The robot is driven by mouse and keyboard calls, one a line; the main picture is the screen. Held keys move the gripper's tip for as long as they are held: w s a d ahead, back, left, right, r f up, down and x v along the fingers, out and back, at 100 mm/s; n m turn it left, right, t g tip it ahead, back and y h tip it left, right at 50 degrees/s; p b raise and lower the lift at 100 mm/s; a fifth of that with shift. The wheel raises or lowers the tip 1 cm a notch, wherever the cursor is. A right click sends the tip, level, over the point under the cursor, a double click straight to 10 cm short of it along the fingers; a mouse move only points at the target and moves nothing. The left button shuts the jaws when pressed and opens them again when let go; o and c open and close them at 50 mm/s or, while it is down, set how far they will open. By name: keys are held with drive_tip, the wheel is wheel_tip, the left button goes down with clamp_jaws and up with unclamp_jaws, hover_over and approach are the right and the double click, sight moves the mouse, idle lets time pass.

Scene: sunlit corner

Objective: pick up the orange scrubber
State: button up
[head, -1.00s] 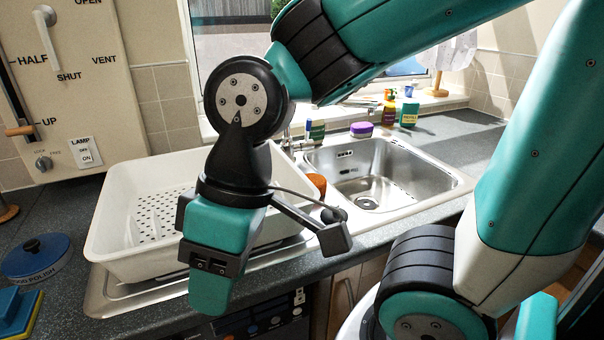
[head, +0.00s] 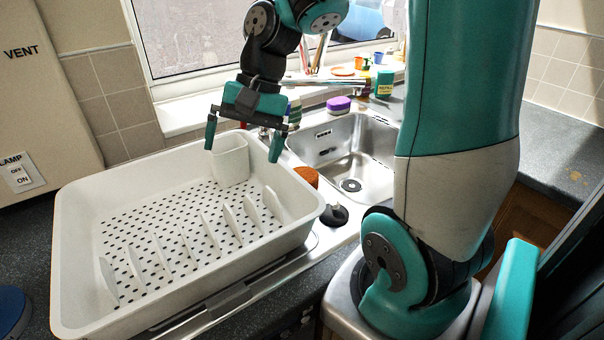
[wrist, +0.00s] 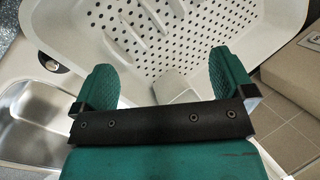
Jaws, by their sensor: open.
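The orange scrubber (head: 306,176) is a rounded orange-brown thing between the white dish drainer (head: 190,270) and the sink (head: 372,182). The drainer's rim hides part of it in the head view. I do not see it in the wrist view. My gripper (head: 243,142) is open and empty, with its fingers pointing down over the back right of the drainer. It is to the left of the scrubber and appears higher. In the wrist view my open gripper (wrist: 163,78) is above the drainer, with nothing between the fingers.
A white cup (head: 230,160) stands in the drainer's back right corner, below my gripper. A black knob-like thing (head: 333,215) sits by the sink's near left corner. Bottles and a purple tub (head: 339,104) stand behind the sink. The sink basin looks empty.

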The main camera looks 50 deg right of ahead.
drive_tip(key=w+d+m+p, duration=0.1)
drive_tip(key=d+m, duration=0.6)
drive_tip(key=d, duration=0.4)
drive_tip(key=m+t+p, duration=0.2)
drive_tip(key=m, duration=0.6)
approach(303, 174)
drive_tip(key=shift+y, duration=0.4)
drive_tip(key=x, duration=0.2)
drive_tip(key=d+x, duration=0.1)
drive_tip(key=x, duration=0.1)
drive_tip(key=shift+a+f, duration=0.1)
drive_tip(key=shift+f, duration=0.2)
drive_tip(key=shift+p+x, duration=0.35)
drive_tip(key=shift+x, duration=2.8)
drive_tip(key=shift+c, duration=0.5)
drive_tip(key=c, duration=0.8)
drive_tip(key=shift+r, duration=0.15)
wheel_tip(303, 174, up, 20)
drive_tip(key=shift+f, duration=0.1)
